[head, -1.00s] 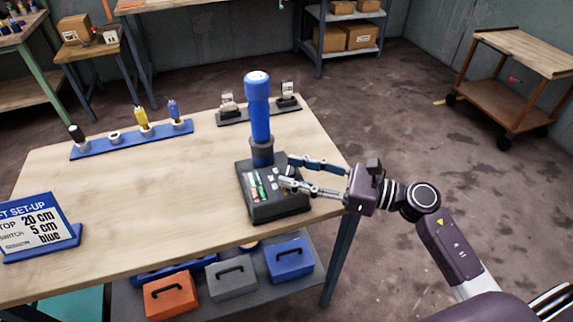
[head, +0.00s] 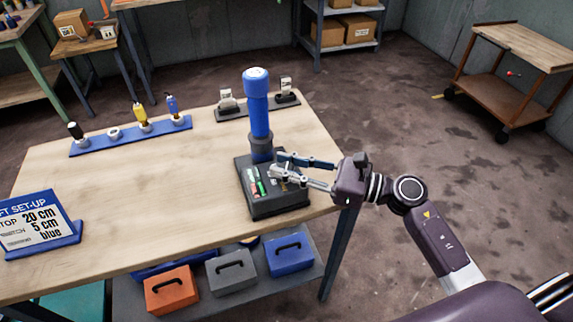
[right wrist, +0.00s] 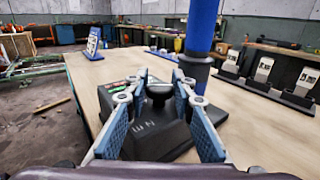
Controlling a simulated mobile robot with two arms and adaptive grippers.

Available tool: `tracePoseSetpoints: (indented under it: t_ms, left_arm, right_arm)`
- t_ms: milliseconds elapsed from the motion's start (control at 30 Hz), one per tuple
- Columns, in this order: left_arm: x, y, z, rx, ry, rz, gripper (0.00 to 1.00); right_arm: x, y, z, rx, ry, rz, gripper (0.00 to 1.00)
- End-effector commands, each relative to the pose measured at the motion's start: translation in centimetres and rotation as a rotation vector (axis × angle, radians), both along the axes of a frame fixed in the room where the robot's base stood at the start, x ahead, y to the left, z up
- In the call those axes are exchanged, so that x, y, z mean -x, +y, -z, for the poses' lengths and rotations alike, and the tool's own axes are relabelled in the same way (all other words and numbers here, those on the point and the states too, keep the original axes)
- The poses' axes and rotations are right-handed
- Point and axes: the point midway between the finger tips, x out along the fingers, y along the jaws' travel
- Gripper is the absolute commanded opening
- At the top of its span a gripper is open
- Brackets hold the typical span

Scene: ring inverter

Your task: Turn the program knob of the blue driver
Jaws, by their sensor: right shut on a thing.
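The blue driver (head: 258,105) is an upright blue column on a black base box (head: 275,207) near the table's right edge. Green and red marks show on the base's sloped top. A dark round knob (right wrist: 159,91) stands up from the base in the right wrist view. My right gripper (head: 277,164) reaches in from the right, low over the base, its two blue-grey fingers shut on either side of the knob. In the head view the fingers largely hide the knob. The knob's pointer and setting cannot be read. My left gripper is not in view.
A set-up sign (head: 38,225) stands at the table's left. A blue rack (head: 130,137) with several tools lies at the back, with a dark stand (head: 257,108) behind the column. The table's middle is clear. Toolboxes (head: 231,270) sit on the shelf below.

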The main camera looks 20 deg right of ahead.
Motion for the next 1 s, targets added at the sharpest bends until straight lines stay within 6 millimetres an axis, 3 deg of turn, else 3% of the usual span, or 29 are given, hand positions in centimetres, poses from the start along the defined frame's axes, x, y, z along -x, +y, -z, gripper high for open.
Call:
tracePoseSetpoints:
  t_ms: [267, 700, 1000]
  left_arm:
    - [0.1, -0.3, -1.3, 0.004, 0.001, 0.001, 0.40]
    - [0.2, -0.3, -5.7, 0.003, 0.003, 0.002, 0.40]
    - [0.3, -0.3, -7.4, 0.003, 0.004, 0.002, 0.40]
  right_arm:
    - [0.1, 0.0, -0.2, 0.000, 0.002, 0.104, 0.00]
    - [0.1, 0.1, -0.5, -0.002, 0.003, 0.446, 0.00]
    - [0.0, 0.0, -0.2, -0.002, 0.003, 0.620, 0.00]
